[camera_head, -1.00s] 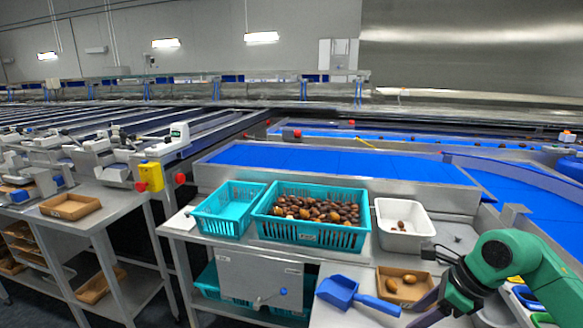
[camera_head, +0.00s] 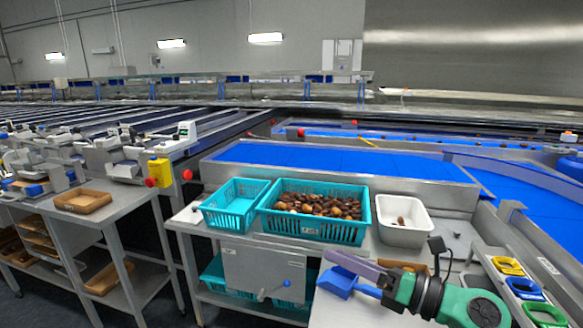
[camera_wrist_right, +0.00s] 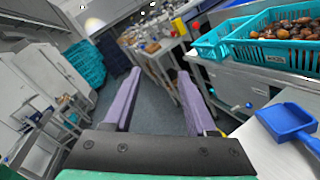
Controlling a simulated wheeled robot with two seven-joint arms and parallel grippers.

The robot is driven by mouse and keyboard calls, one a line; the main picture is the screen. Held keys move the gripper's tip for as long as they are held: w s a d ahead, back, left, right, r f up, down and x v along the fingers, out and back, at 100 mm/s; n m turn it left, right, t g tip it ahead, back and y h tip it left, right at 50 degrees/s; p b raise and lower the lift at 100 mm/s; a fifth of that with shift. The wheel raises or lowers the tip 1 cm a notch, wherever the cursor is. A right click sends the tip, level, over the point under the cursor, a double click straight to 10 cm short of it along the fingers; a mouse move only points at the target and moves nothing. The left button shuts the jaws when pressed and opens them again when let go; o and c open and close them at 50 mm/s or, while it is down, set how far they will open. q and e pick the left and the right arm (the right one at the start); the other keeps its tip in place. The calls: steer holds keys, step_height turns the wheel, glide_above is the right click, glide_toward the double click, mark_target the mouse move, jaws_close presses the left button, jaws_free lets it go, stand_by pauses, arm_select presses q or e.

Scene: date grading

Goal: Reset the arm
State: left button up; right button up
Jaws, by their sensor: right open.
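My right gripper (camera_head: 335,258) lies low over the front table in the head view, pointing left, next to the blue scoop (camera_head: 337,282). In the right wrist view its two purple fingers (camera_wrist_right: 158,75) are spread apart with nothing between them. They point toward the floor and shelving beyond the table. The scoop also shows at the right of the wrist view (camera_wrist_right: 287,120). My left gripper is in neither view.
A teal crate of dates (camera_head: 312,230), an emptier teal crate (camera_head: 232,212) and a white tub (camera_head: 402,235) stand along the table's back. Blue conveyors (camera_head: 340,159) run behind.

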steer(key=w+d+r+m+t+h, duration=0.25)
steer(key=d+m+t+h, duration=0.55)
steer(key=m, duration=0.8)
steer(key=d+f+m+h, duration=0.5)
steer(key=d+m+h, duration=0.1)
steer(key=m, duration=0.3)
steer(key=s+d+f+m+g+h, duration=0.2)
steer(key=f+m+g, duration=0.15)
steer(key=f, duration=0.25)
steer(key=s+d+f+m+g+h, duration=0.1)
steer(key=s+d+f+m+g, duration=0.1)
steer(key=f+m, duration=0.4)
steer(key=s+a+f+m+g+y, duration=0.4)
steer(key=s+f+g, duration=0.6)
steer(key=s+f, duration=0.65)
step_height(320, 180, down, 21)
steer(key=s+h+p, duration=0.2)
steer(key=s, duration=0.1)
steer(key=s+d+f+g, duration=0.2)
steer(key=s+f, duration=1)
steer(key=s, duration=0.4)
steer(key=shift+s+f+n+p, duration=0.15)
steer(key=shift+f+n+p, duration=0.2)
steer(key=shift+n+p, duration=0.1)
steer(key=shift+d, duration=0.1)
